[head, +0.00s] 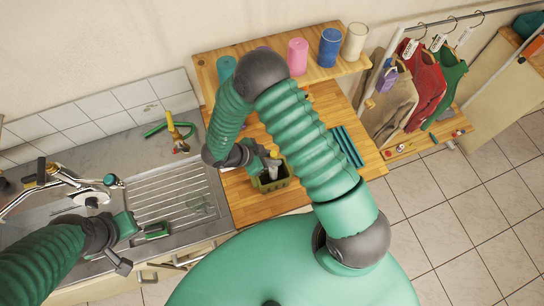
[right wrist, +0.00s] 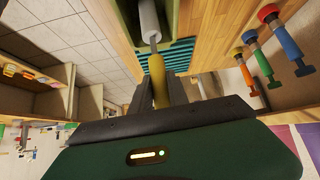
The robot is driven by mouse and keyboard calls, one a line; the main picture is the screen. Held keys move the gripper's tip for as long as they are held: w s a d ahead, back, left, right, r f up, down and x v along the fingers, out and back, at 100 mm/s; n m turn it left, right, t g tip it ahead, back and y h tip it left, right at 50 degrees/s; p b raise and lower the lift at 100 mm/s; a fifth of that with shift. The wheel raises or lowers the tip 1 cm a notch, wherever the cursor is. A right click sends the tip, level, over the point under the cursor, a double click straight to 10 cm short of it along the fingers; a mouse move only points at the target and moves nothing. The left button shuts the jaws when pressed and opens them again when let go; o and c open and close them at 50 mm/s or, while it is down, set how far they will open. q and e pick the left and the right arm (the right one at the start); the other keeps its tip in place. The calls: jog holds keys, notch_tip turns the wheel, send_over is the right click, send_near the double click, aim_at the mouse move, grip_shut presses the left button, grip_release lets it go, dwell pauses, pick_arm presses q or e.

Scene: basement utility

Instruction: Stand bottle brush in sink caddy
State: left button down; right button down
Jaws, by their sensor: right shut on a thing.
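The sink caddy (head: 270,186) is a small olive-green open box on the wooden counter right of the sink. My right gripper (head: 272,157) is right above it, shut on the bottle brush (head: 272,171). In the right wrist view the brush's yellow handle (right wrist: 158,82) is between the fingers, and its pale grey head (right wrist: 149,20) points away toward the caddy's green wall (right wrist: 125,18). The head overlaps the caddy opening; how deep it reaches is unclear. My left gripper (head: 132,242) is over the sink's front; its fingers are too unclear to read.
The steel sink drainer (head: 175,195) lies left of the caddy, with a tap (head: 60,185) farther left. A teal slatted mat (head: 347,147) lies right of the caddy. A shelf (head: 325,72) with pink, blue and cream canisters is above the counter.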

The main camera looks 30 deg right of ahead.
jog(key=shift+f+b, duration=1.05)
jog(key=shift+f, duration=0.75)
dwell(0.5)
jog(key=c, duration=1.2)
grip_release()
jog(key=b+v, duration=0.4)
jog(key=v, duration=1.3)
jog(key=shift+a+b, duration=0.1)
jog(key=shift+b, duration=0.3)
